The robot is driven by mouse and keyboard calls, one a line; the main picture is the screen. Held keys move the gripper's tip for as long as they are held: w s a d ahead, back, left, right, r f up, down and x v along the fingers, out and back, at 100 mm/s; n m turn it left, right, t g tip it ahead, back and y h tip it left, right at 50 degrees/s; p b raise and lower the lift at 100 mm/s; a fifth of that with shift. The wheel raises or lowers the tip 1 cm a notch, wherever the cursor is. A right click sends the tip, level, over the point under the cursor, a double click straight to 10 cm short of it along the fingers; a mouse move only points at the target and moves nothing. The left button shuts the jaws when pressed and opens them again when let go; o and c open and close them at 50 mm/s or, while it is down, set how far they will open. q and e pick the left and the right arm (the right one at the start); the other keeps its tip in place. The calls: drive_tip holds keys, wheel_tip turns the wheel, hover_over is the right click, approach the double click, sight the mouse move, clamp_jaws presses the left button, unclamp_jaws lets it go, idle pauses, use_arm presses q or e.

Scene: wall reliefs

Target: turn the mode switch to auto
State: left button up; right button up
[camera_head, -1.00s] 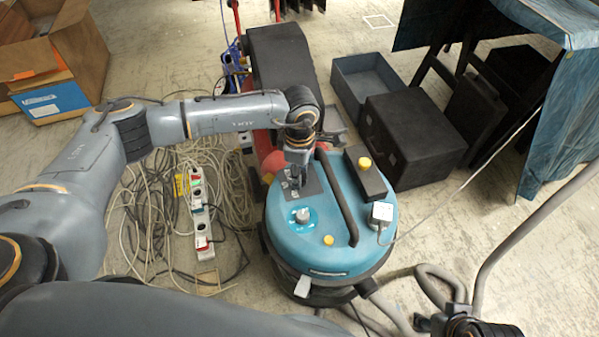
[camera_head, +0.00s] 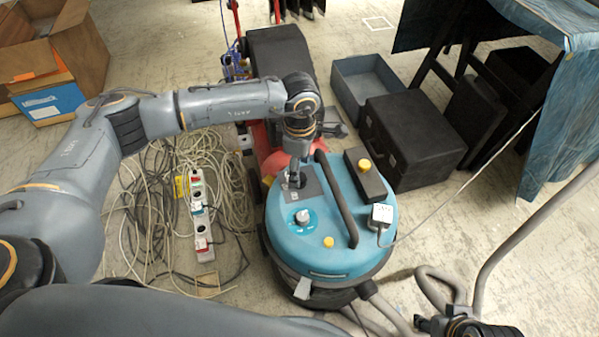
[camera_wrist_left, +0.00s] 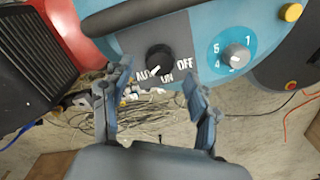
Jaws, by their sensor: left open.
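The mode switch (camera_wrist_left: 160,60) is a black knob with a pale pointer mark on a dark plate, lettered AUTO at left, ON below and OFF at right in the left wrist view. The plate (camera_head: 312,186) sits on top of a teal vacuum machine (camera_head: 335,262); the knob is hidden there by my gripper. My left gripper (camera_head: 293,182) is over the plate. In the left wrist view its open fingers (camera_wrist_left: 156,82) stand to either side below the knob, apart from it.
A numbered dial (camera_head: 302,217), a black handle (camera_head: 338,200), a black box (camera_head: 366,172) with a yellow button and a white socket box (camera_head: 381,214) are also on the machine's top. Tangled cables and a power strip (camera_head: 200,215) lie to the left. A black case (camera_head: 410,138) stands behind right.

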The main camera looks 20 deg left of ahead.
use_arm(q)
wheel_tip(320, 180, up, 9)
drive_tip(key=shift+f, duration=0.2)
idle(0.4)
